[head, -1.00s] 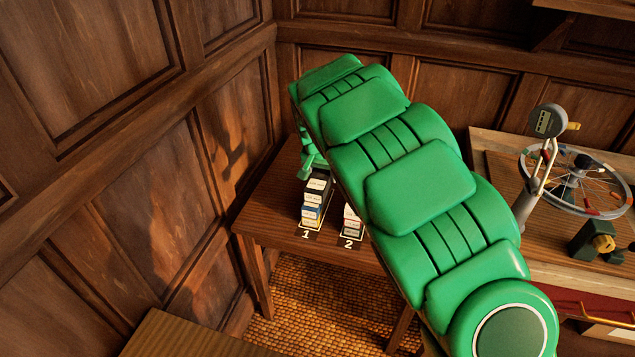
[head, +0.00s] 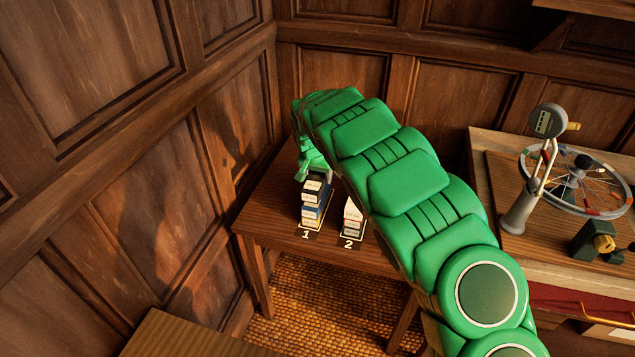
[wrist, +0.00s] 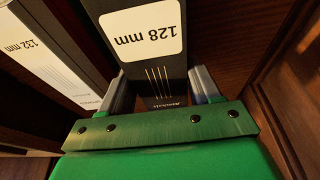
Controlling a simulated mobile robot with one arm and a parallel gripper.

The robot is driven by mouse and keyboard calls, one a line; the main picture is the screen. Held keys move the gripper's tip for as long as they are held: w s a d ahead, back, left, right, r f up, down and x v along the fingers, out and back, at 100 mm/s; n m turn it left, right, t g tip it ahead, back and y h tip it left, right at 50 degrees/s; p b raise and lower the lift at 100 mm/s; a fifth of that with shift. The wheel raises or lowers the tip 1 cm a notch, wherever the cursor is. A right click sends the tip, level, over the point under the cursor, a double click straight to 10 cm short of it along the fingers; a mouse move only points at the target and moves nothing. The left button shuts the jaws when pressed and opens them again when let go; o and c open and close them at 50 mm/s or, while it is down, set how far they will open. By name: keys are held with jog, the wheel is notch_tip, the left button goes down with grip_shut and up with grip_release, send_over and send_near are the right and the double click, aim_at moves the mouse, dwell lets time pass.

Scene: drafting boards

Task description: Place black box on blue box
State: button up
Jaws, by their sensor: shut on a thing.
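The black box (wrist: 155,72), labelled 128 mm, sits between the two grey fingers of my gripper (wrist: 160,92) in the wrist view. My gripper is shut on it. In the head view the black box (head: 313,187) is at the top of the stack at position 1, below my green wrist. The blue box (head: 311,211) is lower in that stack, under the black box. The boxes are small here, and I cannot tell whether the black box touches the one below it.
A second stack with a white box (head: 352,211) on top stands at position 2, to the right; a white box (wrist: 42,62) labelled 132 mm shows in the wrist view. Wood-panelled walls close in behind and left. A spoked wheel (head: 577,181) stands on the right-hand bench.

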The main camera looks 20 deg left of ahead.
jog(key=shift+w+a+f, duration=0.1)
jog(key=shift+w+f, duration=0.1)
jog(key=shift+f, duration=1.55)
jog(key=o, duration=1.2)
jog(key=shift+f, duration=0.1)
jog(key=shift+v, duration=6.15)
jog(key=shift+o, duration=0.3)
